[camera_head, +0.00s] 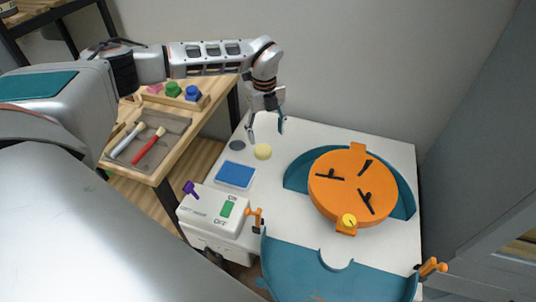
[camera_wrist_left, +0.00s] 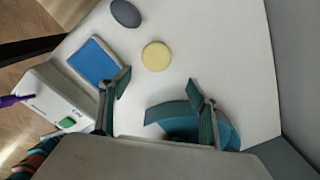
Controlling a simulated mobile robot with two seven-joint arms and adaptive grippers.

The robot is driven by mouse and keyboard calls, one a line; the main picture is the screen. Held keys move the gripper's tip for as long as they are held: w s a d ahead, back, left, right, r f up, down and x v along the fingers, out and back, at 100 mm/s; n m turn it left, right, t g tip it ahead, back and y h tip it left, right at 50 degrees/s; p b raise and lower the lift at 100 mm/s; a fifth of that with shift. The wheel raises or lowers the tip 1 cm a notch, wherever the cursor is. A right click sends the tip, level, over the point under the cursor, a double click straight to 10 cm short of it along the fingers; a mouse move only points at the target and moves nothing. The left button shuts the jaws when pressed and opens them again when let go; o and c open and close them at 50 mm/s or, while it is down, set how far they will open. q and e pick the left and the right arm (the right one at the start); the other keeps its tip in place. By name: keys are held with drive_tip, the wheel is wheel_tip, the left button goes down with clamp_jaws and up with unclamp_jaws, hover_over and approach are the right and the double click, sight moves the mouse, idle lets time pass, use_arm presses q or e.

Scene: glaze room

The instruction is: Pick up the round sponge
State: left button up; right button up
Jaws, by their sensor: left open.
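The round sponge (camera_head: 263,152) is a pale yellow disc lying flat on the white table, left of the orange wheel head. In the left wrist view the round sponge (camera_wrist_left: 156,56) lies beyond my fingertips, roughly in line with the gap between them. My left gripper (camera_head: 266,126) is open and empty, above the table near the sponge and apart from it. In the left wrist view both fingers of the left gripper (camera_wrist_left: 158,88) stand wide apart with nothing between them. My right gripper is not in view.
A dark grey oval (camera_head: 237,145) and a blue rectangular pad (camera_head: 235,175) lie close to the sponge. The orange wheel head (camera_head: 353,186) with a teal guard stands to the right. A white switch box (camera_head: 213,209) is at the front left. A wooden bench (camera_head: 192,139) holds tools.

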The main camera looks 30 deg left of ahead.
sight(263, 148)
use_arm(q)
drive_tip(key=shift+a+f, duration=0.4)
drive_tip(key=shift+f, duration=0.05)
drive_tip(key=shift+a+f, duration=0.1)
drive_tip(key=shift+f, duration=0.25)
drive_tip(key=f, duration=0.3)
drive_tip(key=f+b, duration=0.1)
drive_tip(key=f, duration=0.2)
drive_tip(key=shift+s+a+f, duration=0.1)
drive_tip(key=shift+a+f, duration=0.1)
drive_tip(key=shift+f, duration=0.15)
drive_tip(key=c, duration=0.9)
